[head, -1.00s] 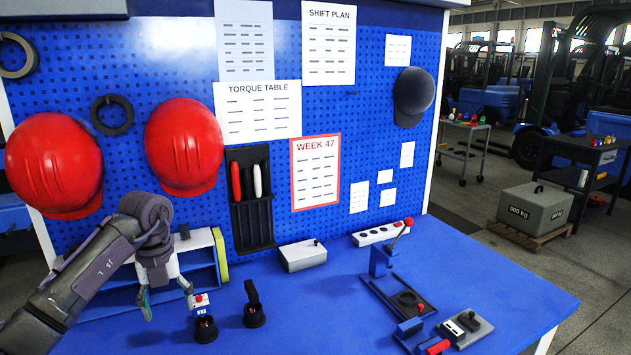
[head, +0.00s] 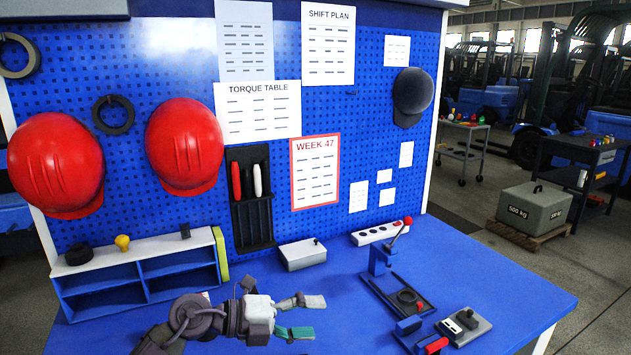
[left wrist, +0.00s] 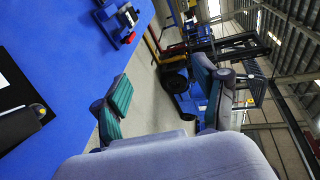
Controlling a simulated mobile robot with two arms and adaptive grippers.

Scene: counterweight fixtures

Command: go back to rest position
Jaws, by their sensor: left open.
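My left gripper (head: 309,317) is low over the front middle of the blue table (head: 520,285) in the head view, pointing right. Its two grey and teal fingers are spread apart with nothing between them. In the left wrist view the open gripper (left wrist: 160,100) also shows empty, with the floor and a forklift beyond it. My left arm hides the part of the table where the small round black holders stood; only a dark tip shows behind the gripper. My right gripper is in neither view.
A blue and white shelf (head: 140,258) stands at the table's left back, with a black knob (head: 78,255) and a yellow knob (head: 123,242) on top. A grey box (head: 302,255) and a red-knobbed lever fixture (head: 382,260) stand farther right.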

